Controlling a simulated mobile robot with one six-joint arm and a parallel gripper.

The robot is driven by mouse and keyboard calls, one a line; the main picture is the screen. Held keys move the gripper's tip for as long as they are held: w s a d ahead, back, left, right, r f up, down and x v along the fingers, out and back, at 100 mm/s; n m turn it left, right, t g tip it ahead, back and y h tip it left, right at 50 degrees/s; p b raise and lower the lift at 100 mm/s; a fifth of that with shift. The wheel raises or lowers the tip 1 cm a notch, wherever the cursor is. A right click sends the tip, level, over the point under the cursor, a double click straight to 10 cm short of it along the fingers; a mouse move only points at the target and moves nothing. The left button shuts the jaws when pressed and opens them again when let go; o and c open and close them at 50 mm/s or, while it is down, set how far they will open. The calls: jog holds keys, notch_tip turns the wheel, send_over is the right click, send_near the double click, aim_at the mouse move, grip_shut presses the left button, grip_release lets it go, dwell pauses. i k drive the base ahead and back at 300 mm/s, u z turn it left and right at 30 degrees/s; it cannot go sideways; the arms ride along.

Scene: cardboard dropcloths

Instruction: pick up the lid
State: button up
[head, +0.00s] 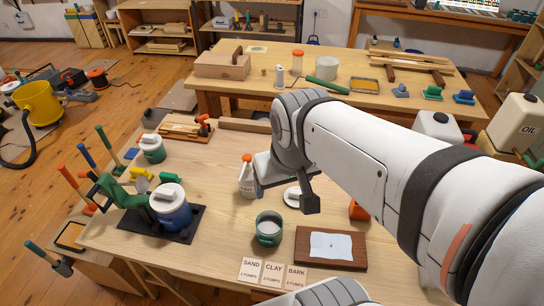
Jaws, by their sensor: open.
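A round white lid (291,200) lies on the wooden table, partly hidden by a finger of my gripper. My gripper (286,196) is open, with a dark finger on either side of the lid in the picture; its height above the table is hard to judge. An open green pot (268,230) stands just in front of the lid. A white spray bottle (246,178) with an orange top stands close to the gripper's left side. Other white lids sit on the blue jar (173,213) and the green jar (153,153) at the left.
Label cards reading SAND, CLAY and BARK (273,272) lie at the front edge. A brown board (331,248) with a white sheet lies right of them. The blue jar stands on a black base (140,225). Bare tabletop (218,235) lies between base and pot.

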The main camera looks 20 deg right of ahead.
aim_at(291, 196)
jog(key=z, duration=1.8)
jog(key=k, duration=1.1)
jog(key=u, duration=0.75)
jog(key=i, duration=1)
jog(key=u, duration=0.05)
